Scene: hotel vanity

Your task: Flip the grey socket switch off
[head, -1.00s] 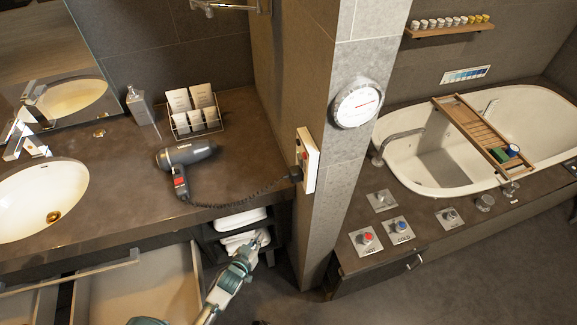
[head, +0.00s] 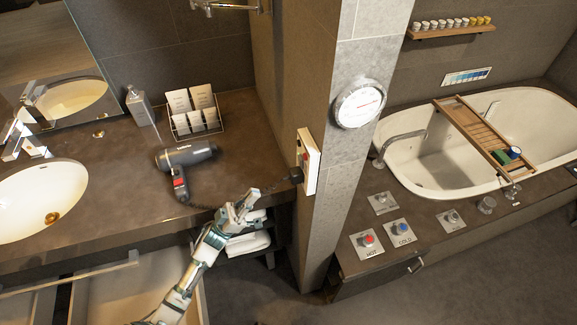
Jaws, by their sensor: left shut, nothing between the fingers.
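The socket (head: 308,163) is a pale plate on the side of the tiled pillar, with a dark plug in its lower part and a small red spot, perhaps the switch, near its upper part. The switch position is too small to tell. My left gripper (head: 246,201) is shut and empty. It is over the counter's front edge, to the left of and below the socket, apart from it. It covers part of the hair dryer's cord. My right gripper is not in view.
A grey hair dryer (head: 186,160) lies on the counter (head: 110,185), its coiled cord running to the plug. A card rack (head: 195,120) stands behind. An open drawer (head: 135,285) and towels on a shelf (head: 250,242) are below. A round dial (head: 359,104) hangs on the pillar.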

